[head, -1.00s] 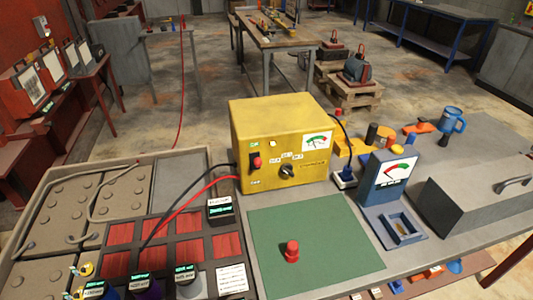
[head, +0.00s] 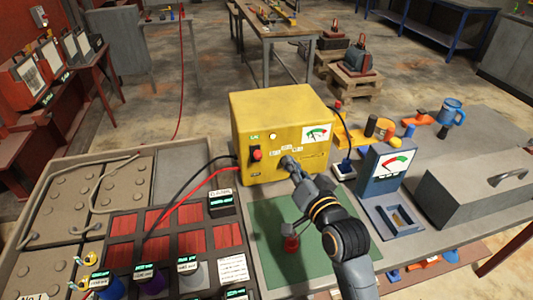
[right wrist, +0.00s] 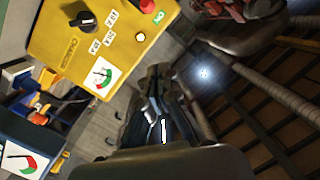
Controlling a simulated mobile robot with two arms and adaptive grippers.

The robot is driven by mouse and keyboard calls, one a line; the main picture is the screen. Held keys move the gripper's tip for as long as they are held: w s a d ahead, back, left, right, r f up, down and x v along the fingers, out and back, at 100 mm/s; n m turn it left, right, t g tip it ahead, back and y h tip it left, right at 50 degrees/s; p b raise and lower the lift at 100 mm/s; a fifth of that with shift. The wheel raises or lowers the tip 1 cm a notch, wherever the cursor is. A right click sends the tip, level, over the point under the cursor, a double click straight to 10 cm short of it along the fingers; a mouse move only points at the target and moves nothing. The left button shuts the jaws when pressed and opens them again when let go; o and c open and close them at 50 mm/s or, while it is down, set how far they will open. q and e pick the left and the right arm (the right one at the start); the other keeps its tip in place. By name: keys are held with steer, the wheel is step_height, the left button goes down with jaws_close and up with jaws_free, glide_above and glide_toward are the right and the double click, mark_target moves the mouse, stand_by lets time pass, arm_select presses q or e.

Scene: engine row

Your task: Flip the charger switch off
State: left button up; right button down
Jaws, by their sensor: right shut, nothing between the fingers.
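The yellow charger (head: 255,110) stands on the bench behind the green mat. I cannot tell the switch's position for sure. The right wrist view shows the black dial (right wrist: 84,18), the meter (right wrist: 100,75) and part of the red switch (right wrist: 147,5). My left gripper is out of view.
Black and red cables run from the charger to the left. A blue meter stand (head: 388,170) and a grey box (head: 470,185) stand to the right. A red-topped piece (head: 291,244) stands on the green mat (head: 268,215) under my right arm.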

steer(key=p, duration=0.2)
glide_above(257, 154)
steer(key=s+d, duration=0.2)
steer(key=d, duration=0.3)
steer(key=shift+w+a+f+p, duration=0.1)
steer(key=shift+a+f+p, duration=0.4)
steer(key=shift+f, duration=0.6)
steer(key=shift+w+a+f+p, duration=0.1)
steer(key=shift+a+f+p, duration=0.1)
steer(key=shift+a+f, duration=0.7)
steer(key=shift+d+f, duration=0.2)
steer(key=shift+s+f+t+b, duration=0.3)
steer(key=shift+t+b, duration=0.1)
steer(key=shift+b, duration=0.25)
steer(key=shift+f, duration=0.1)
steer(key=shift+s+d+f+t+b, duration=0.1)
steer(key=shift+f+t+b, duration=0.15)
steer(key=shift+b, duration=0.35)
